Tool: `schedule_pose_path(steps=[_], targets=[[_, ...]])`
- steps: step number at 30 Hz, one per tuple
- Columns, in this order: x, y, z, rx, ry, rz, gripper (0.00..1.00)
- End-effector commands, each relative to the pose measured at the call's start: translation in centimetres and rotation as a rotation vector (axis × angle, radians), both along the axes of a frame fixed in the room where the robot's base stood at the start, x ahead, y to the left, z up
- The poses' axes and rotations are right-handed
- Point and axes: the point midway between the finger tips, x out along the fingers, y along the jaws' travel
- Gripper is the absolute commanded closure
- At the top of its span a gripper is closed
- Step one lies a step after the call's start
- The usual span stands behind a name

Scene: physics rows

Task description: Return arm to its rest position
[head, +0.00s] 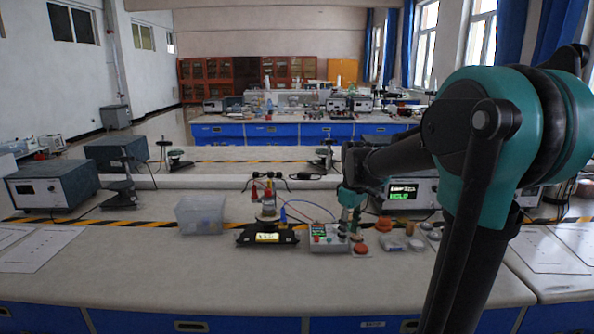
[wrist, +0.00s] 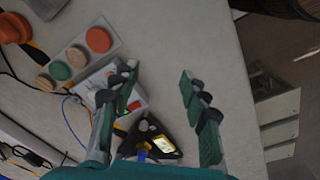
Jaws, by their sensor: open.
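My gripper (wrist: 158,88) is open in the wrist view, its two green-padded fingers apart with only bare bench top between the tips. In the head view my gripper (head: 350,200) hangs at the end of my teal and black arm, just above the lab bench (head: 240,285). It is close to a small grey box with a green display (head: 327,238) and partly overlaps the items behind it. Whether it touches anything there I cannot tell.
A black device with a lit yellow display (head: 267,237) and a clear plastic bin (head: 201,215) stand left of the gripper. Large instruments (head: 52,184) stand farther back. The bench front is clear.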

Motion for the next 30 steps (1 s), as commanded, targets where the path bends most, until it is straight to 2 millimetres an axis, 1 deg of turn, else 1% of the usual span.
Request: schedule_pose_path(steps=[1,5,8,11,15,19,21,24,30], targets=[[-0.8,-0.2,-0.6,0.003,-0.010,-0.029,0.55],[-3.0,-0.8,-2.3,0.014,-0.048,-0.133,0.55],[-5.3,-1.2,-4.0,0.029,-0.083,-0.230,0.55],[-8.3,-1.8,-6.4,0.052,-0.130,-0.357,0.55],[-13.5,-2.6,-10.2,0.103,-0.204,-0.570,0.55],[-17.0,-3.0,-12.8,0.146,-0.254,-0.714,0.55],[-18.1,-3.1,-13.6,0.162,-0.271,-0.764,0.55],[-18.9,-3.2,-14.2,0.174,-0.282,-0.800,0.55],[-19.0,-3.2,-14.3,0.178,-0.285,-0.807,0.55]])
